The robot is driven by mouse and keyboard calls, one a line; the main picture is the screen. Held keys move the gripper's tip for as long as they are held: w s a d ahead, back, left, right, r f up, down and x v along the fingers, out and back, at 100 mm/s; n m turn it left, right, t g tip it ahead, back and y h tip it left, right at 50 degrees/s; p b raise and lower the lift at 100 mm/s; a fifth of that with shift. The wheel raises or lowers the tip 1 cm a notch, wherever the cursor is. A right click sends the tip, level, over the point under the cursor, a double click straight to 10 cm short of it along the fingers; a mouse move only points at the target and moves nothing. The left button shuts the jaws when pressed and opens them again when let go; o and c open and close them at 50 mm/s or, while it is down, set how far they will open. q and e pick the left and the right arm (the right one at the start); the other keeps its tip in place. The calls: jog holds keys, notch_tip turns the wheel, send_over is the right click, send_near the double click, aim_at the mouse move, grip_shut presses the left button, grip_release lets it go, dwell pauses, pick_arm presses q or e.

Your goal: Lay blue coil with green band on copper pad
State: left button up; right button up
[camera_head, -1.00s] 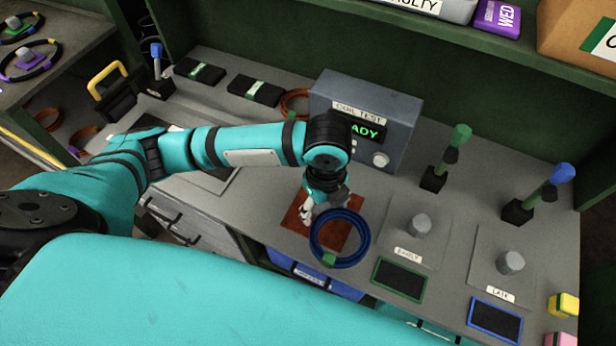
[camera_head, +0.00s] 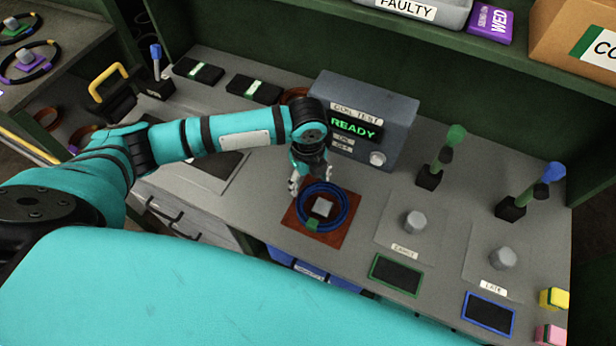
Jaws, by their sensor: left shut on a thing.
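The blue coil (camera_head: 345,215) with its green band (camera_head: 313,225) is at the copper pad (camera_head: 297,232), within the pad's outline. It appears to lie flat there, though a small gap below it cannot be ruled out. A grey block (camera_head: 322,208) shows inside the ring. My left gripper (camera_head: 308,183) is at the coil's far edge, pointing down, shut on the coil. The exact grip is partly hidden by the wrist and fingers. My right gripper is not in view.
The coil test box (camera_head: 365,110), reading READY, stands just behind the pad. To the right are grey plates with pegs (camera_head: 415,222), a green-topped post (camera_head: 440,160) and a blue-topped post (camera_head: 530,190). Framed dark pads (camera_head: 395,275) lie near the front edge.

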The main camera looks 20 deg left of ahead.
pick_arm(q)
jog(key=o, duration=1.7)
jog(key=shift+f, duration=0.1)
notch_tip(320, 180, up, 12)
jog(key=shift+r+b, duration=0.15)
jog(key=shift+b, duration=0.6)
